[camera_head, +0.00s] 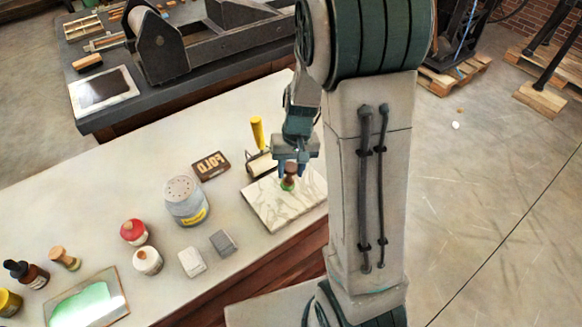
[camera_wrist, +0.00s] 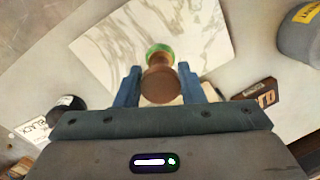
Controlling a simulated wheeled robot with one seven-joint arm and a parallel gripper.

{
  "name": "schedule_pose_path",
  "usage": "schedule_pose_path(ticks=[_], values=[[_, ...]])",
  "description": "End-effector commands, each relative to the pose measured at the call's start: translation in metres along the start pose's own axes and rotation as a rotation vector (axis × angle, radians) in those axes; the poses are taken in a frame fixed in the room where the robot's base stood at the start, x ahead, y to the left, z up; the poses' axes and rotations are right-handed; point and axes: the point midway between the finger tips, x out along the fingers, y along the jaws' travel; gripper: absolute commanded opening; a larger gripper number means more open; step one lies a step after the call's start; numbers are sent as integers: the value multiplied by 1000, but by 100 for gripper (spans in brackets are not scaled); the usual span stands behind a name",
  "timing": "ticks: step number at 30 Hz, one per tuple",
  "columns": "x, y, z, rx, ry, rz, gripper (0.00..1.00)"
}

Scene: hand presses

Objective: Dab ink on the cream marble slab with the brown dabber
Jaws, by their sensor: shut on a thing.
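The cream marble slab (camera_head: 262,212), pale with grey veins, lies on the bench just below my gripper (camera_head: 290,166). It also fills the upper middle of the wrist view (camera_wrist: 110,50). My gripper is shut on the brown dabber (camera_head: 288,183), a turned wooden piece with a green lower end. In the wrist view the dabber (camera_wrist: 158,85) stands between the blue fingers, green end toward the slab. I cannot tell whether that end touches the slab. No green mark shows on the visible slab. Green ink (camera_head: 85,305) lies on a plate at the lower left.
A yellow-handled roller (camera_head: 257,132) stands close behind the slab, beside a dark FOLD block (camera_head: 210,166). A tan wooden piece (camera_head: 65,258) is near the plate.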

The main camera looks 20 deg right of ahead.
Motion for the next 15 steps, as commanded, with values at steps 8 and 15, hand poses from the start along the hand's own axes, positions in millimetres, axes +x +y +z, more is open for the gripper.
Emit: schedule_pose_path(ticks=[8, 15], values=[[0, 0, 0, 0, 0, 0, 13], [3, 0, 0, 0, 0, 0, 13]])
